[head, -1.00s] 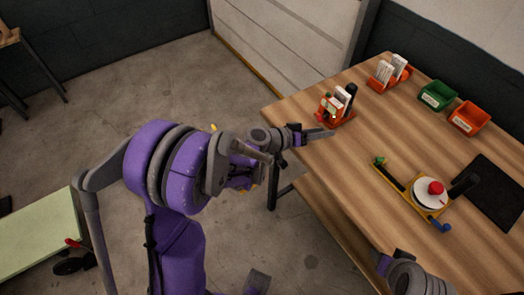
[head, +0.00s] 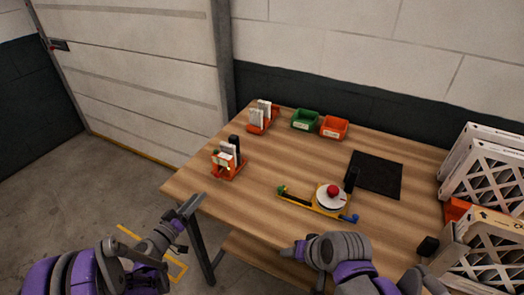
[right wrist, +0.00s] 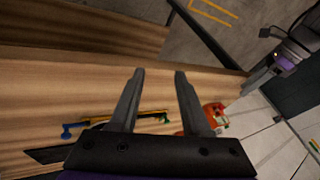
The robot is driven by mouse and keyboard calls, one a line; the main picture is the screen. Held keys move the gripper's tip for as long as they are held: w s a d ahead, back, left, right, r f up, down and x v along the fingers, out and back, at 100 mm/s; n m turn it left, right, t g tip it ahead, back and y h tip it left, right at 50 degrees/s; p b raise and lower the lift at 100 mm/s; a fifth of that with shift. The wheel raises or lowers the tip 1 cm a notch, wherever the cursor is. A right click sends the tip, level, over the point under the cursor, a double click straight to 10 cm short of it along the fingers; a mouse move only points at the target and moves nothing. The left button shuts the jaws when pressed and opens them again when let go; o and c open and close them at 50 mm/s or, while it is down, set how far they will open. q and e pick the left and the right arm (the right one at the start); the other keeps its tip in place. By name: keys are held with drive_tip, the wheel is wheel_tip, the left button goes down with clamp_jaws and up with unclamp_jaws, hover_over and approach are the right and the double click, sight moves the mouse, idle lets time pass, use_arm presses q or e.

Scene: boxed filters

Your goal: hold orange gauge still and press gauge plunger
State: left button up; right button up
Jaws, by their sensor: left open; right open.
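The gauge is a yellow-orange bar (head: 296,201) lying on the wooden table, with a green end at left and a blue end at right. It carries a white round disc with a red knob (head: 333,190) on top and a black handle beside it. Part of the bar shows behind my fingers in the right wrist view (right wrist: 152,112). I cannot tell which part is the plunger. My left gripper (head: 190,206) is open and empty at the table's left front edge, apart from the gauge. My right gripper (right wrist: 159,74) is open and empty near the front edge, also apart from the gauge.
Green (head: 305,120) and orange (head: 334,128) bins stand at the back.

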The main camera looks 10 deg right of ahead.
drive_tip(key=w+a+r+m+y, duration=0.2)
drive_tip(key=w+m, duration=0.1)
drive_tip(key=w, duration=0.3)
drive_tip(key=w+a+r+m+y, duration=0.2)
drive_tip(key=w+m, duration=0.1)
drive_tip(key=w, duration=0.4)
drive_tip(key=m+t+y, duration=0.5)
drive_tip(key=m+y, duration=0.3)
drive_tip(key=m, duration=0.7)
approach(238, 140)
drive_tip(key=x, duration=0.9)
drive_tip(key=shift+a, duration=0.2)
clamp_jaws()
